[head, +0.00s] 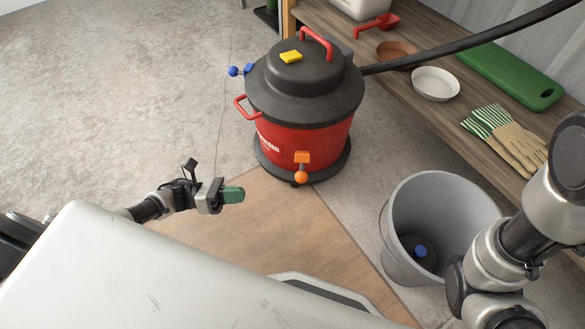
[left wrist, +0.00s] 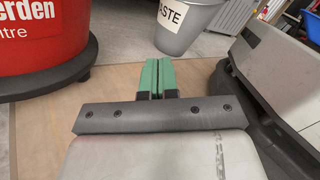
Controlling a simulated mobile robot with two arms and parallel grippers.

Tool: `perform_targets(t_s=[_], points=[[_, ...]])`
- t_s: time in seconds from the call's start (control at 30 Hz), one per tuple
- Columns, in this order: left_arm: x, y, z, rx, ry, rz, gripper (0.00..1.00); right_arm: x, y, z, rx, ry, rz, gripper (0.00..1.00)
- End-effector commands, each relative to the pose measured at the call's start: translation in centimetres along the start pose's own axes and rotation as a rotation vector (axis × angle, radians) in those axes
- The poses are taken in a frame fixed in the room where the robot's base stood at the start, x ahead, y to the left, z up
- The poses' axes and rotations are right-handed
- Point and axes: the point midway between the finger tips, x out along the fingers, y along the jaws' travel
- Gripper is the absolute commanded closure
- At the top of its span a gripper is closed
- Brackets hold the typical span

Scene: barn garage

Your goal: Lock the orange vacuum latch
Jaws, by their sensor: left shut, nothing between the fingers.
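The orange latch (head: 302,166) is on the front of the red vacuum (head: 310,128), low on the red drum. It has a block at the top and a round knob hanging below it. My left gripper (head: 233,195) is in front of the vacuum, to the left of the latch and apart from it. Its green fingers (left wrist: 158,76) are shut with nothing between them. The left wrist view shows the vacuum's red side (left wrist: 42,38) at upper left, but not the latch. My right arm shows at the right of the head view; its gripper is not in view.
A grey bucket (head: 378,235) with a blue item inside stands right of the vacuum. A wooden bench (head: 400,75) holds gloves, bowls and a green board. Bare floor lies at left.

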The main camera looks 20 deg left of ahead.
Motion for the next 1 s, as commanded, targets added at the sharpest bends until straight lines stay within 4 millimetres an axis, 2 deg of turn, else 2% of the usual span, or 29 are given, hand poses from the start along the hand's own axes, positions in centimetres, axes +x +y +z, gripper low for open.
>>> perform_targets(t_s=[0.23,0.37,0.47,0.6,0.83,1.0], points=[[0.2,0.0,0.0,-0.001,-0.002,-0.001,1.0,0.0,-0.1,-0.3,0.003,0.006,0.0,1.0],[1.1,0.1,0.0,-0.001,-0.003,-0.003,1.0,-0.2,-0.1,-0.3,0.003,0.003,0.0,1.0],[2.6,0.1,0.0,-0.001,-0.004,-0.004,1.0,-0.5,-0.2,-0.4,0.003,-0.001,-0.002,1.0],[5.5,0.1,-0.1,0.001,-0.005,-0.006,1.0,-0.6,-0.4,-0.9,0.0,0.02,-0.008,1.0],[10.4,0.1,-0.1,0.0,-0.005,-0.004,1.0,-2.0,-0.7,-1.3,0.0,0.019,-0.007,1.0],[12.0,0.2,1.8,0.002,-0.002,-0.002,1.0,-2.8,-0.8,-1.4,0.001,0.013,-0.005,1.0]])
